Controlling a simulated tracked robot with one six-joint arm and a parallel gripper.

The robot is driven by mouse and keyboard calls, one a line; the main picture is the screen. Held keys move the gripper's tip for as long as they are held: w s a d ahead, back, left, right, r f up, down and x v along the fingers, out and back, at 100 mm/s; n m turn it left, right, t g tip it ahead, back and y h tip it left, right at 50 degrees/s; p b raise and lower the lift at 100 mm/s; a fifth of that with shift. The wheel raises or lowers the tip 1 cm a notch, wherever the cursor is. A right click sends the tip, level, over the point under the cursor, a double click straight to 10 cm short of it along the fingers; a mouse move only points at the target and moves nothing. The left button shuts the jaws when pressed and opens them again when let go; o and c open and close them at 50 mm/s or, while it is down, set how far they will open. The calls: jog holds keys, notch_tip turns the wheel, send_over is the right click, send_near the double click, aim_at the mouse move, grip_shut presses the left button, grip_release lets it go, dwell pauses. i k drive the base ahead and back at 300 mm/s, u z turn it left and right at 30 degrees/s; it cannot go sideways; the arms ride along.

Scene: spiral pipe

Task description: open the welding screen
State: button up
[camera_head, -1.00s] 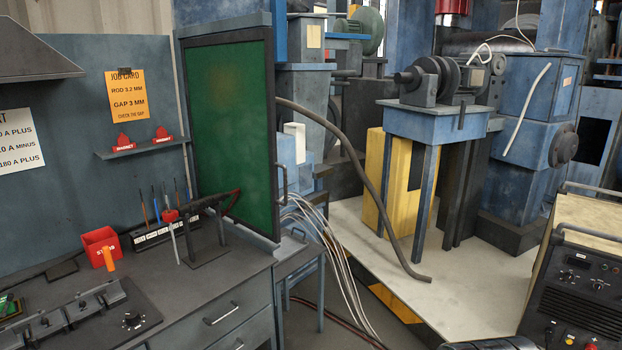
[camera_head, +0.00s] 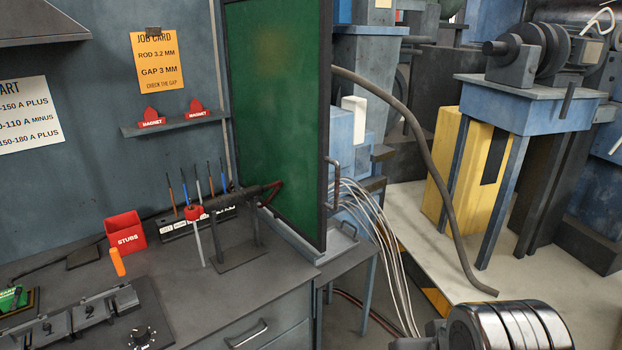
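The welding screen (camera_head: 275,110) is a green panel in a dark frame. It stands upright at the right end of the workbench, its left edge by the blue-grey back wall. A metal handle (camera_head: 333,185) sits on its right edge, and nothing touches it. A rounded, banded metal part, which looks like part of my arm, shows at the bottom right, in front of the screen and to its right. My gripper's fingers cannot be made out.
The workbench (camera_head: 285,285) holds a torch on a stand (camera_head: 235,225), a red stubs box (camera_head: 125,232) and a rod rack. Pale cables (camera_head: 385,235) and a thick brown hose (camera_head: 440,160) hang right of the screen. A blue machine stand (camera_head: 535,105) is farther right.

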aim_at(278, 52)
jog(key=u, duration=0.6)
jog(key=i, duration=0.9)
jog(key=u, duration=0.65)
